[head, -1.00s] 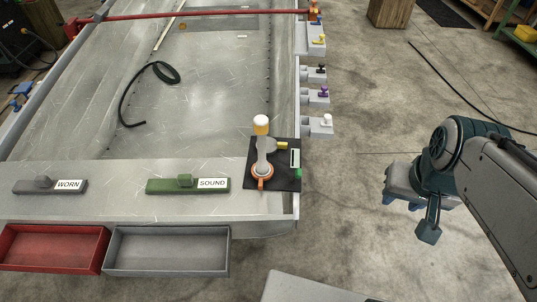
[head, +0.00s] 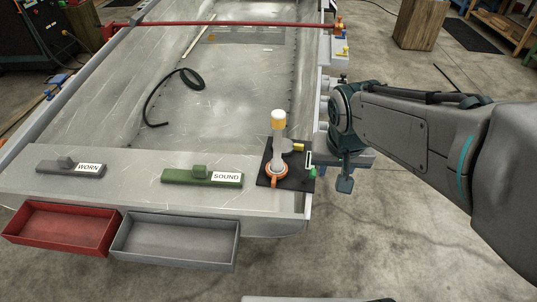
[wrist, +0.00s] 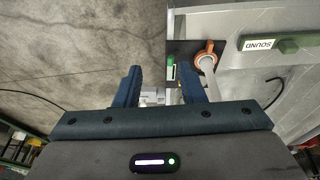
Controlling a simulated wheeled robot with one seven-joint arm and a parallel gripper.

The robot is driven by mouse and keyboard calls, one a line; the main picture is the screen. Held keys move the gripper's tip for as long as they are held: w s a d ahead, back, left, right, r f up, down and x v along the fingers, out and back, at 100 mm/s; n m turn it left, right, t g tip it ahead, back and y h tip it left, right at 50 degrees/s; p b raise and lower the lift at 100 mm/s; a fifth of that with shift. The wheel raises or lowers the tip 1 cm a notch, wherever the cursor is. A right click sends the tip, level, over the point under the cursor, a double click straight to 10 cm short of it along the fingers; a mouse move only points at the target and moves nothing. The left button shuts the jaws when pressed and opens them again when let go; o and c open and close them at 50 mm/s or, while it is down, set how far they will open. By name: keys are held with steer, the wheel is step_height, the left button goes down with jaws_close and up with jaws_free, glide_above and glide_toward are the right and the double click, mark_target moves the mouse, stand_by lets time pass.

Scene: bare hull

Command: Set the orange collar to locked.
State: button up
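The orange collar (head: 277,176) is a ring with a small lever around the base of a grey fitting on a black plate (head: 297,180), at the hull's near right corner. The fitting has a grey stem (head: 279,150) topped by an orange-and-white cap (head: 279,119). A green mark and a pale strip lie on the plate's right side. In the wrist view the collar (wrist: 207,56) shows beyond and right of my gripper (wrist: 160,80), whose two blue fingers are apart with nothing held. In the head view my gripper is just right of the plate, its fingers partly hidden.
Green SOUND block (head: 202,177) and grey WORN block (head: 70,169) sit on the hull's near ledge. A red tray (head: 62,228) and a grey tray (head: 175,241) stand in front. A black hose (head: 172,92) lies inside the hull.

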steer(key=w+a+f+b, duration=0.4)
steer(key=w+a+f, duration=0.1)
steer(key=w+f, duration=0.25)
steer(key=t+b, duration=0.1)
steer(key=b, duration=0.4)
glide_toward(274, 180)
steer(key=shift+m, duration=0.3)
steer(key=b+x, duration=0.2)
steer(key=x, duration=0.7)
jaws_close()
